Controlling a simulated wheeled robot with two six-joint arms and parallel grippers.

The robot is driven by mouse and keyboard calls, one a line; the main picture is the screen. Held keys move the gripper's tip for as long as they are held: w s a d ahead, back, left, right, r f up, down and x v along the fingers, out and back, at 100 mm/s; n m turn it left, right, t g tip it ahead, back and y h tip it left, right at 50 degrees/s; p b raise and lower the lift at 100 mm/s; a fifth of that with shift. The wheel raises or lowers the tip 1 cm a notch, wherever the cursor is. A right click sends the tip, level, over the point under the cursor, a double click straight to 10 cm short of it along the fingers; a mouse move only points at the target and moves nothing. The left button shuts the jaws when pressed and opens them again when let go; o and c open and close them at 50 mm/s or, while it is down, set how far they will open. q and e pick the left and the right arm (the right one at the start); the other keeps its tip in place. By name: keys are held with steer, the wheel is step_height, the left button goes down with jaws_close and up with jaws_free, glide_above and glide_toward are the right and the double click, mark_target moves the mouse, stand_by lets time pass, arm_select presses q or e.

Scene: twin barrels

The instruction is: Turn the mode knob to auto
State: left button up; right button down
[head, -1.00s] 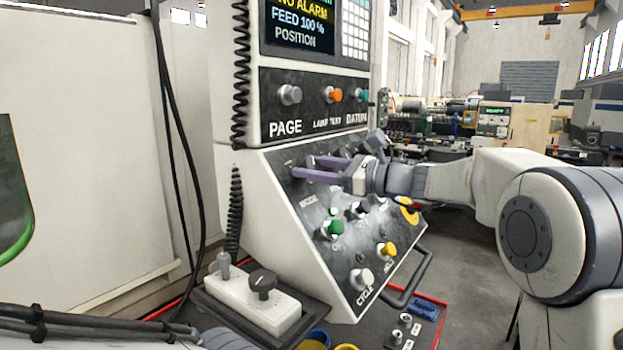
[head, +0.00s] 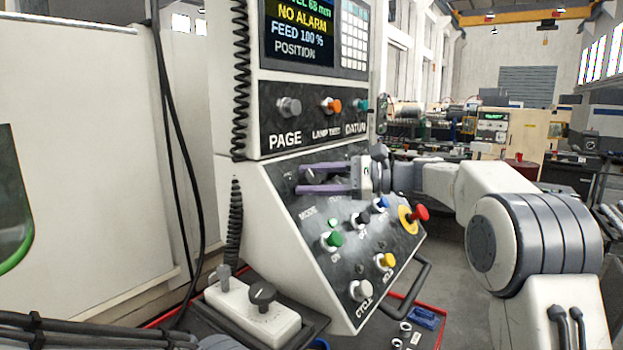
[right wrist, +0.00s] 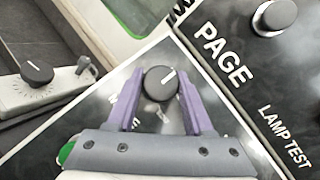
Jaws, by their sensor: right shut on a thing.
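The mode knob (right wrist: 160,82) is a round dark knob with a white pointer line, on the sloping black panel (head: 345,270). In the right wrist view its line points up and slightly right. The purple fingers of my right gripper (right wrist: 160,72) stand on both sides of the knob and are shut on it. In the head view my right gripper (head: 300,182) reaches in from the right, its fingertips at the panel's upper left, above the word MODE. The position labels around the knob are mostly hidden or blurred. My left gripper is out of view.
Below on the panel are a green button (head: 332,239), a yellow button (head: 385,260), a white cycle button (head: 361,290) and a red mushroom button (head: 420,213). The upper panel has a page knob (head: 289,107) close above my fingers. A pendant box with a dial (head: 262,294) stands lower left.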

steer(key=shift+r, duration=0.2)
steer(key=shift+c, duration=1.7)
jaws_free()
steer(key=shift+f, duration=0.1)
steer(key=f+b+v, duration=0.1)
steer(key=b+v, duration=0.2)
steer(key=v, duration=0.7)
steer(key=shift+d+r, duration=0.25)
steer(key=shift+r, duration=0.2)
steer(key=shift+s, duration=0.1)
